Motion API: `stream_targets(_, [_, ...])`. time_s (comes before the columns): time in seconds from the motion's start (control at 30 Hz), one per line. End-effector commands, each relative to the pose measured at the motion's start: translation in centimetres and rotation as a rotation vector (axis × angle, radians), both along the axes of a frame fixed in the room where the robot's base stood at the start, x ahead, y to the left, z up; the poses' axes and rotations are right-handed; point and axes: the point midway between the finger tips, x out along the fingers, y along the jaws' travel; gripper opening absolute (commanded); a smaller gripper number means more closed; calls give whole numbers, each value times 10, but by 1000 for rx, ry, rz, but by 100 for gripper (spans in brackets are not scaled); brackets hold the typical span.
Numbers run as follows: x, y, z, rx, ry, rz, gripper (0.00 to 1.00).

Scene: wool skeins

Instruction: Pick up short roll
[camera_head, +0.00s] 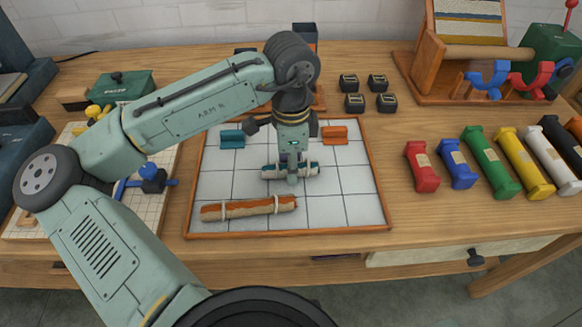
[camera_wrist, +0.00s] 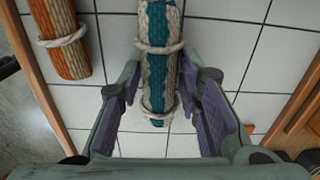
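The short roll (camera_head: 270,172) is teal and grey-white, tied with pale cords, and lies crosswise on a white tiled tray (camera_head: 340,211) with a wooden rim. It also shows in the wrist view (camera_wrist: 157,70), running between the fingers. My gripper (camera_head: 292,178) points down over this roll, hiding part of its middle. In the wrist view my gripper (camera_wrist: 160,88) is open, with one purple-padded finger on each side of the roll. I cannot tell whether either finger touches it. A longer orange and cream roll (camera_head: 246,208) lies nearer the tray's front edge.
A teal piece (camera_head: 232,139) and an orange piece (camera_head: 334,135) sit farther back on the tray. Several coloured skeins, including a red one (camera_head: 422,167), lie in a row to the right. Small black blocks (camera_head: 354,103) stand behind. The tray's right front is clear.

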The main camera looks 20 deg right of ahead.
Motion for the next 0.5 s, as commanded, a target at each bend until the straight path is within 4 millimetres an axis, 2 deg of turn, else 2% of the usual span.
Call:
stream_targets(0.03, [0,0,0,0,0,0,26])
stream_targets(0.37, [0,0,0,0,0,0,4])
stream_targets(0.5, [0,0,0,0,0,0,4])
